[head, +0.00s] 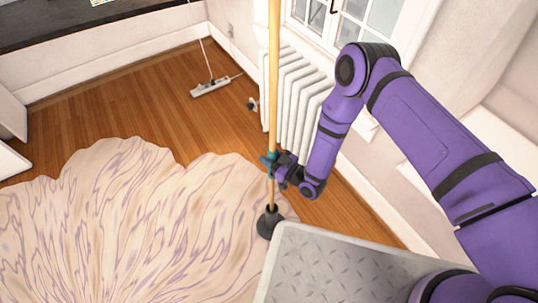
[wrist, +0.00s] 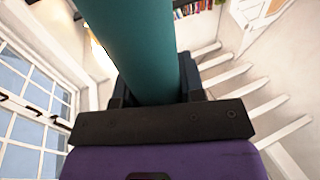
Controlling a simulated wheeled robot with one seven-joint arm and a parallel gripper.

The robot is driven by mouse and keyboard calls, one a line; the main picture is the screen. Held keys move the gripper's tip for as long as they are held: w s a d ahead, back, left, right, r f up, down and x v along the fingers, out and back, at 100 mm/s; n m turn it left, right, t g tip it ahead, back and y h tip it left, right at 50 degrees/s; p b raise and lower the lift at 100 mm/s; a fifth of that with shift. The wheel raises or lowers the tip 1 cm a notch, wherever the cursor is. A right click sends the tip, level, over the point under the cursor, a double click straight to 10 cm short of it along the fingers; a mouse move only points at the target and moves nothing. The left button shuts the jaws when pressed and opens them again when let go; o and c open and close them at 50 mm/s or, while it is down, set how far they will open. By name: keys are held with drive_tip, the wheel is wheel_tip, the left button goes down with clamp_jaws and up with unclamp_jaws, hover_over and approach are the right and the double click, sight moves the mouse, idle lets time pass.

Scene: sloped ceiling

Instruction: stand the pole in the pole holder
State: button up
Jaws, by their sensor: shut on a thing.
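The pole (head: 273,90) is long, light wood, and looks close to upright in the head view. Its top runs out of the frame. It has a teal band where my gripper (head: 273,165) is shut on it. In the wrist view the teal part (wrist: 135,45) fills the space between my dark fingers (wrist: 155,92). The pole holder (head: 268,225) is a small black base with a raised collar on the floor. The pole's lower end meets the collar in the head view. How deep it sits inside is hidden.
A patterned rug (head: 120,230) covers the floor at left. A white radiator (head: 295,100) stands under the window behind the pole. A grey metal-plate surface (head: 335,265) is close at lower right. Bare wood floor lies between.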

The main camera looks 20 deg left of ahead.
drive_tip(key=shift+f, duration=4.15)
wheel_tip(320, 180, down, 9)
drive_tip(key=o, duration=1.2)
drive_tip(key=shift+d, duration=0.1)
drive_tip(key=v, duration=1)
drive_tip(key=shift+s+d, duration=0.1)
drive_tip(key=shift+d, duration=0.25)
